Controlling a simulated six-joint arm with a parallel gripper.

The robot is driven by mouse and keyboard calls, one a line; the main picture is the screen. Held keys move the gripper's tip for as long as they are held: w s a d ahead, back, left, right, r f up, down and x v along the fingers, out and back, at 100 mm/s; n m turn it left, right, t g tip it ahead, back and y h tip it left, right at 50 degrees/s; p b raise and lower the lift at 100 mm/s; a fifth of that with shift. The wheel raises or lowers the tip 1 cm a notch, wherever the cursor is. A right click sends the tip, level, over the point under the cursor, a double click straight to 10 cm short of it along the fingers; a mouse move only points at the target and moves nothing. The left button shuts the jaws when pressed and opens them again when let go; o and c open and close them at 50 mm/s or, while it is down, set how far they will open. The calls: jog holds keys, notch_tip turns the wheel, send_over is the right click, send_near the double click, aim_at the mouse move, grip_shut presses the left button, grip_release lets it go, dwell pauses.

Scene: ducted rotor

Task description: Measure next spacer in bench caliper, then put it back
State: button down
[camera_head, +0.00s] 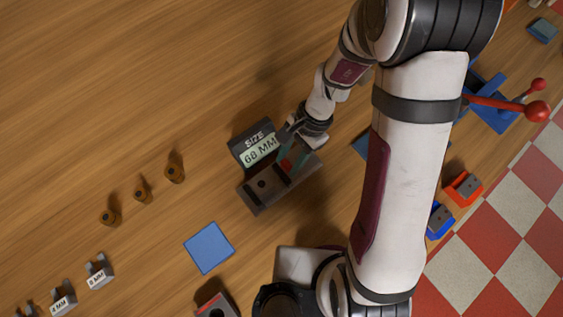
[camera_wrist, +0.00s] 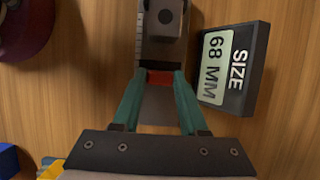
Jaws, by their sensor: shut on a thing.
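The bench caliper (camera_head: 256,197) stands mid-table in the head view, a dark grey body with a display (camera_head: 259,149) reading SIZE 68 MM. The display also shows in the wrist view (camera_wrist: 229,68). My gripper (camera_wrist: 160,77) has its teal fingers shut on a small red block (camera_wrist: 160,78) at the caliper. I cannot tell whether this block is part of the caliper's slide. A dark block with a round knob (camera_wrist: 165,17) sits just beyond the fingertips. I see no clear spacer between the caliper jaws. Several small brown round pieces (camera_head: 142,194) stand in a row to the left.
Grey stands with MM labels (camera_head: 99,271) are at the lower left. A blue square (camera_head: 209,248) lies below the caliper. A blue device with red-knobbed levers (camera_head: 490,105) and red and blue holders (camera_head: 463,188) are at the right. Bare wood lies at the upper left.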

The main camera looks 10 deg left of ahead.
jog(key=shift+c, duration=2.2)
grip_release()
jog(key=v, duration=1.5)
jog(key=shift+r, duration=0.4)
jog(key=shift+d, duration=0.1)
